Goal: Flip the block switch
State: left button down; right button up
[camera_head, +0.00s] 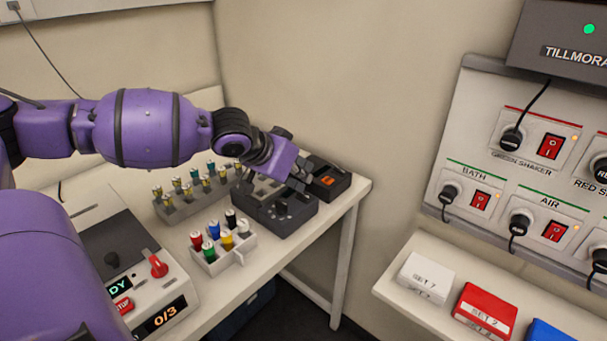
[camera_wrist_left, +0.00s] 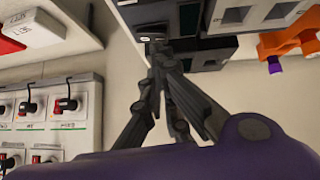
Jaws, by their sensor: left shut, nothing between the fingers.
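I cannot tell which control is the block switch. My left gripper (camera_head: 300,183) is shut and empty, over the right part of the block unit, near the dark box. In the left wrist view its closed fingertips (camera_wrist_left: 155,46) are at the edge of a dark unit (camera_wrist_left: 205,52); contact is unclear. The right gripper is out of view.
A white rack of coloured-cap vials (camera_head: 222,250) and a grey vial rack (camera_head: 180,212) stand left of the block unit. A control device with a red knob (camera_head: 158,267) is nearer. Red wall switches (camera_head: 551,147) and labelled boxes (camera_head: 426,277) are at the right.

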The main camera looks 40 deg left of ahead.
pick_arm(q)
jog(key=s+d+r+p, duration=0.1)
jog(key=s+r+p, duration=0.5)
jog(key=r, duration=0.3)
jog(key=shift+s+d+r+p, duration=0.15)
jog(key=shift+s+r+p, duration=0.2)
jog(key=shift+s+p, duration=0.1)
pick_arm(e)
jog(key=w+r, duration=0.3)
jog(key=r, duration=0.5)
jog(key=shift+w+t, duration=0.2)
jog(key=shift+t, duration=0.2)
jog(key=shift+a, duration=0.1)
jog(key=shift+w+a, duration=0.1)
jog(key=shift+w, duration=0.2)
